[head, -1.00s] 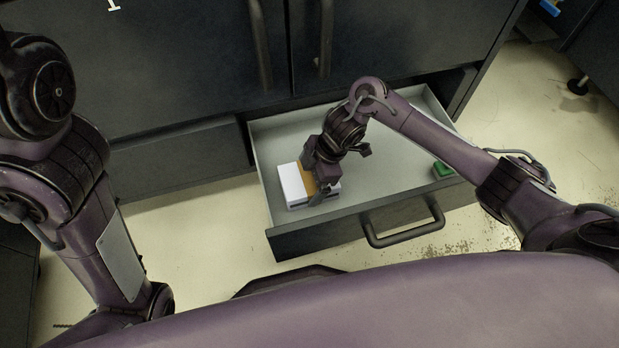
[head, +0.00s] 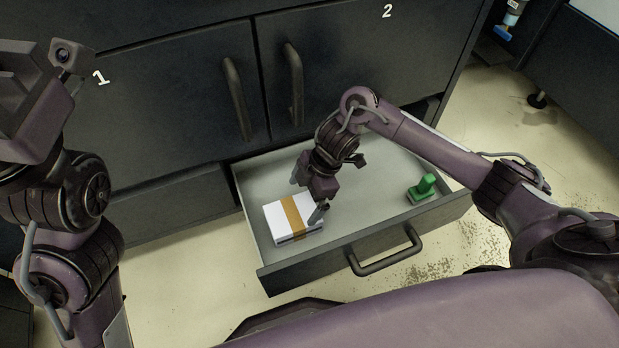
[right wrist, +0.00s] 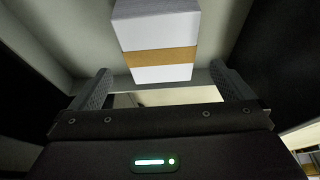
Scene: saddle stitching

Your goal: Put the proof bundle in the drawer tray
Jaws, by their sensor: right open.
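The proof bundle (head: 279,222) is a white stack of paper with a tan band around it. It lies flat in the open drawer tray (head: 372,165), in the front left part. My right gripper (head: 309,204) is open just above and behind the bundle, its fingers apart. In the right wrist view the bundle (right wrist: 156,20) lies ahead of the open fingers (right wrist: 163,88), with nothing between them. My left arm is at the left edge of the head view; its fingertips are not visible.
A green stamp-like object (head: 423,189) stands in the right part of the drawer. The drawer's front has a dark bar handle (head: 388,256). Cabinet doors with bar handles (head: 237,98) stand above the drawer. The middle of the tray is clear.

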